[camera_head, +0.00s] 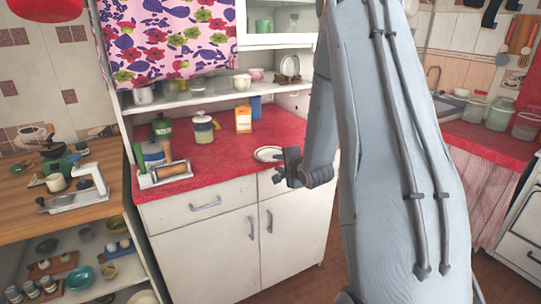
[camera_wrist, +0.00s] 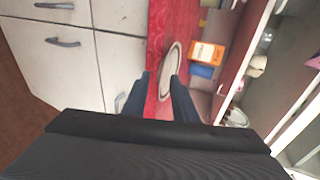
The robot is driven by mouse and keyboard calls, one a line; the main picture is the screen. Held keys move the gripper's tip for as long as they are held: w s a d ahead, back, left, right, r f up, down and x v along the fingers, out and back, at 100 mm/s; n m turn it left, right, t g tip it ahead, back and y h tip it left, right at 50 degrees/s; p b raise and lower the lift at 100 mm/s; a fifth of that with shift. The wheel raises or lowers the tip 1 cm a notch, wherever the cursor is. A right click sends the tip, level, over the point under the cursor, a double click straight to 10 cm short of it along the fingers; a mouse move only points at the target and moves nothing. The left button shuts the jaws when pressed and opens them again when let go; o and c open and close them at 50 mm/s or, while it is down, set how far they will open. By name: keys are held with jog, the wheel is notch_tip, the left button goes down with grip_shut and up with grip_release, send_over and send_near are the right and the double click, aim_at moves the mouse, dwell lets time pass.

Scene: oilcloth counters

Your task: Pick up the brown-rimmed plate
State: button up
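The brown-rimmed plate (camera_head: 267,153) is a pale round plate with a thin darker rim. It lies on the red counter near its front edge, beside the orange box. My gripper (camera_head: 281,168) is just in front of and to the right of the plate in the head view, at the counter's edge. In the wrist view the plate (camera_wrist: 170,62) lies beyond and partly between the fingertips of my gripper (camera_wrist: 160,76). The two fingers are apart with nothing clearly held. The right finger hides part of the plate's near rim; contact cannot be told.
The orange box (camera_head: 243,119), a lidded jar (camera_head: 204,130) and a wooden rolling-pin-like item on a white holder (camera_head: 165,172) stand on the red counter (camera_head: 225,152). A shelf (camera_head: 190,97) with dishes runs behind. White cabinet doors (camera_head: 290,235) drop below the front edge.

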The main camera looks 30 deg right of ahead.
jog(key=shift+x, duration=1)
jog(key=shift+d, duration=0.1)
grip_shut()
jog(key=shift+r, duration=0.15)
notch_tip(320, 180, up, 10)
jog(key=b, duration=0.1)
jog(key=shift+b, duration=0.3)
